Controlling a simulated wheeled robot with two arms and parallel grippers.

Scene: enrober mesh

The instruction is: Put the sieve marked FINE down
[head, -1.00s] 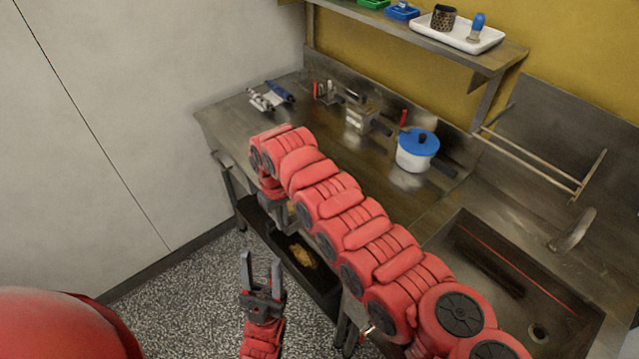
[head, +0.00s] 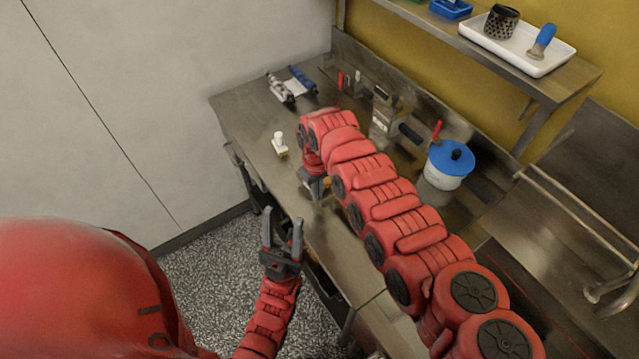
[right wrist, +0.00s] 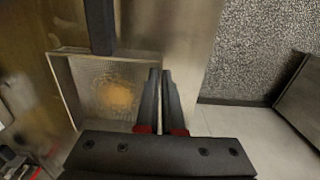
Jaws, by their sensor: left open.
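A square metal-framed sieve (right wrist: 78,62) with a pale mesh shows in the right wrist view, a yellow-brown patch in its middle. No FINE mark is readable. My right gripper (right wrist: 161,72) is closed at the sieve's right side wall, fingers almost together. In the head view my right gripper (head: 313,190) is over the bench's front edge, and only a brownish bit of the sieve shows beside it. I cannot tell whether the sieve touches the bench. My left gripper (head: 282,222) is open and empty, in front of the bench and below my right arm.
The steel bench (head: 240,108) has a small white block (head: 279,142) near its left front. A blue-lidded pot (head: 446,170) and a metal box (head: 385,115) stand further back. A shelf holds a white tray (head: 540,62). A sink lies at the right.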

